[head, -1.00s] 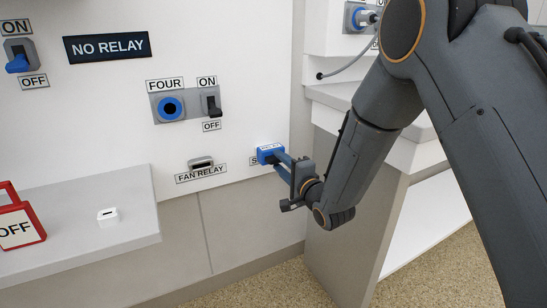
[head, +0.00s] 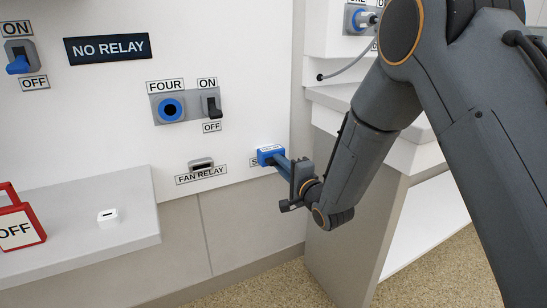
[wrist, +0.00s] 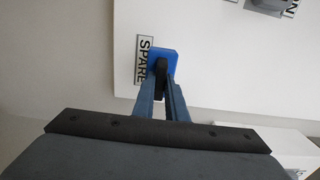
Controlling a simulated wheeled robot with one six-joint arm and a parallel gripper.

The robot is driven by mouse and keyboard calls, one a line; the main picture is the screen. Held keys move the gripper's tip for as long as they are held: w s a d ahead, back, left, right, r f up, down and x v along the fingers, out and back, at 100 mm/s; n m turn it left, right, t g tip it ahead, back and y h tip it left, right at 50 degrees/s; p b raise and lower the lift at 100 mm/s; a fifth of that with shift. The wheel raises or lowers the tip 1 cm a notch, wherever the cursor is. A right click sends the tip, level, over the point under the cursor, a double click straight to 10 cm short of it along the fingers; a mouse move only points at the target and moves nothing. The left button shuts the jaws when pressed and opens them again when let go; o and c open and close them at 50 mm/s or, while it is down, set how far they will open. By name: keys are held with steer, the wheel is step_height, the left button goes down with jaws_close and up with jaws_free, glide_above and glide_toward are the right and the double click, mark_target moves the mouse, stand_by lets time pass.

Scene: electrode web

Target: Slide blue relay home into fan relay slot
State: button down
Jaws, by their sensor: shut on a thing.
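The blue relay (head: 270,154) is at the wall beside the label that reads SPARE in the wrist view. My gripper (head: 276,160) is shut on it, and in the wrist view the fingers (wrist: 161,88) close on a dark part in front of the blue relay body (wrist: 172,56). Whether the relay still sits in the spare slot or stands off the wall, I cannot tell. The fan relay slot (head: 201,163) is a grey socket left of the gripper, with the FAN RELAY label (head: 201,175) below it. No relay shows in it.
A grey shelf (head: 130,220) juts out at lower left with a small white block (head: 108,217) and a red-framed OFF sign (head: 18,228). A grey switch panel (head: 186,105) is above the fan slot. A cabinet (head: 345,205) stands right, close to my arm.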

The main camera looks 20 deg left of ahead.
steer(key=shift+s+d+p, duration=0.4)
steer(key=shift+s+d, duration=0.05)
stand_by(0.6)
steer(key=shift+p+v, duration=0.7)
steer(key=shift+v, duration=0.85)
